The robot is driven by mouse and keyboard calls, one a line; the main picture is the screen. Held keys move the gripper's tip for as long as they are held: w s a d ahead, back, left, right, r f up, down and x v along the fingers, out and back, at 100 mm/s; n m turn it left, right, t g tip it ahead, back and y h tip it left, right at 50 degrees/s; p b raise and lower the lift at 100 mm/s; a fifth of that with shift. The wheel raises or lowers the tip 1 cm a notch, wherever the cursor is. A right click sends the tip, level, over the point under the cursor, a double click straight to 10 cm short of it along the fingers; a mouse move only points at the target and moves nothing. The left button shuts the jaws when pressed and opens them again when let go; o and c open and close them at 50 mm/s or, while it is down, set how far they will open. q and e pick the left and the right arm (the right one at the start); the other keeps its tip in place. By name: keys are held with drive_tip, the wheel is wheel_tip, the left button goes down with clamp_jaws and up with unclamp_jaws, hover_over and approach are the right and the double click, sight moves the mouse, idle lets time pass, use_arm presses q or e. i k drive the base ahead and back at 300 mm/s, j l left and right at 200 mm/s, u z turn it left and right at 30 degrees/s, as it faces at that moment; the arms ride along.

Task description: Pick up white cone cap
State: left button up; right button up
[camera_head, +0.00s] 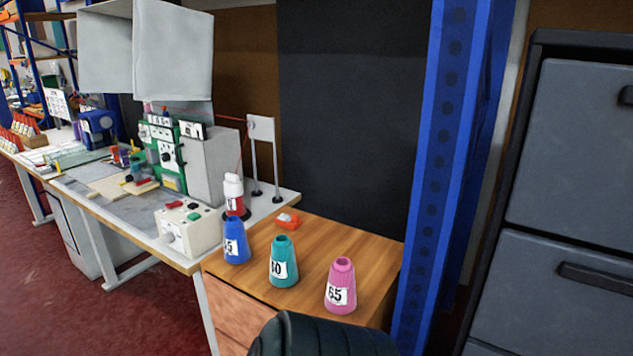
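The white cone cap (233,184) sits on top of a red cone (236,210) with a white label. A blue cone (236,245) stands just in front and hides part of the red cone's base. A teal cone (283,262) and a pink cone (341,287) stand farther right, both upright and uncapped. Neither of my grippers is in view.
A small orange object (288,220) lies on the wooden top (335,240). A control box (188,228) and a green-fronted machine (170,155) stand on the bench to the left. A blue post (440,150) rises at right. A dark rounded shape (320,338) blocks the bottom edge.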

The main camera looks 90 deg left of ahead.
sight(232, 185)
drive_tip(key=u, duration=0.95)
drive_tip(key=l+u, duration=0.1)
drive_tip(key=u, duration=1.3)
drive_tip(key=k+u, duration=0.1)
drive_tip(key=u, duration=0.85)
drive_tip(key=i+j+z, duration=0.15)
drive_tip(key=z, duration=0.35)
drive_tip(key=i+j+z, duration=0.1)
drive_tip(key=j+z, duration=0.15)
drive_tip(key=z, duration=0.2)
drive_tip(key=i+j+z, duration=0.15)
drive_tip(key=j, duration=0.4)
drive_tip(key=i+j+z, duration=0.15)
drive_tip(key=j, duration=0.35)
drive_tip(key=j+z, duration=0.2)
drive_tip(key=j, duration=0.35)
drive_tip(key=i+j, duration=0.1)
drive_tip(key=j, duration=0.7)
drive_tip(key=i+j, duration=0.15)
drive_tip(key=j, duration=0.25)
